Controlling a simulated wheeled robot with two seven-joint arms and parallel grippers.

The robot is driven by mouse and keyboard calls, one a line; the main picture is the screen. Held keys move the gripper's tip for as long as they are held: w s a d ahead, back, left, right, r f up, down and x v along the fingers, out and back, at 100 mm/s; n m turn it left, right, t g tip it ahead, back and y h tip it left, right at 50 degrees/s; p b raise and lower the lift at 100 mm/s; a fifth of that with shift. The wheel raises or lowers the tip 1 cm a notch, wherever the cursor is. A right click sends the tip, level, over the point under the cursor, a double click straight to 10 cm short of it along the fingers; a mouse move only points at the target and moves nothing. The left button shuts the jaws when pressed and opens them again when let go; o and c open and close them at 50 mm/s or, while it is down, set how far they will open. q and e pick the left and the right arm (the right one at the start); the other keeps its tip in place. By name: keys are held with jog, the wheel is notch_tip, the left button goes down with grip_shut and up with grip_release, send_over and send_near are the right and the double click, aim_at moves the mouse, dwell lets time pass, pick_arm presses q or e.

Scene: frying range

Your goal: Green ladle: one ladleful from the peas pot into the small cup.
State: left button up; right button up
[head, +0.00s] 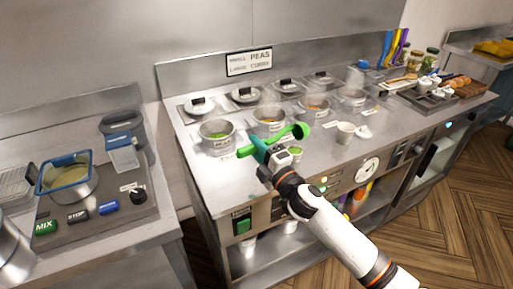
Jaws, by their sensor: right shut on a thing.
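The peas pot (217,143), a metal pot with green contents, stands at the front left of the counter. My right gripper (262,152) is shut on the handle of the green ladle (300,131). The ladle's round bowl points right, in front of the middle pots and apart from the peas pot; I cannot tell what the bowl holds. A small cup (295,157) with green in its top stands just right of the gripper, partly hidden by it. A larger pale cup (345,133) stands farther right. My left gripper is not in view.
More pots, one here (269,117) and one here (315,107), stand to the right of the peas pot, with lids (246,95) behind. A sign (249,62) reads small peas. A blue-rimmed basket (66,172) is on the left unit.

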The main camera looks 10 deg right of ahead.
jog(key=shift+r, duration=0.1)
dwell(0.3)
jog(key=r+m+p, duration=0.1)
jog(key=d+r+m+p, duration=0.1)
jog(key=r, duration=0.1)
jog(key=r+m+h+p, duration=0.1)
jog(key=p, duration=0.1)
jog(key=shift+w+d+r+m, duration=0.2)
jog(key=shift+w+r+m, duration=0.15)
jog(key=shift+m, duration=0.05)
jog(key=shift+w+d+r+m+t+p, duration=0.15)
jog(key=shift+d+r+m+t+p, duration=0.2)
jog(key=shift+r+m, duration=0.2)
jog(key=w+d+r+m+h+p, duration=0.1)
jog(key=w+d+r+m+p, duration=0.2)
jog(key=d+m, duration=0.3)
jog(key=w+d+r+m+g+h+p, duration=0.1)
jog(key=w+d+r+m+p, duration=0.3)
jog(key=m, duration=0.4)
jog(key=shift+d+p, duration=0.5)
jog(key=shift+d, duration=0.75)
jog(key=shift+w, duration=0.1)
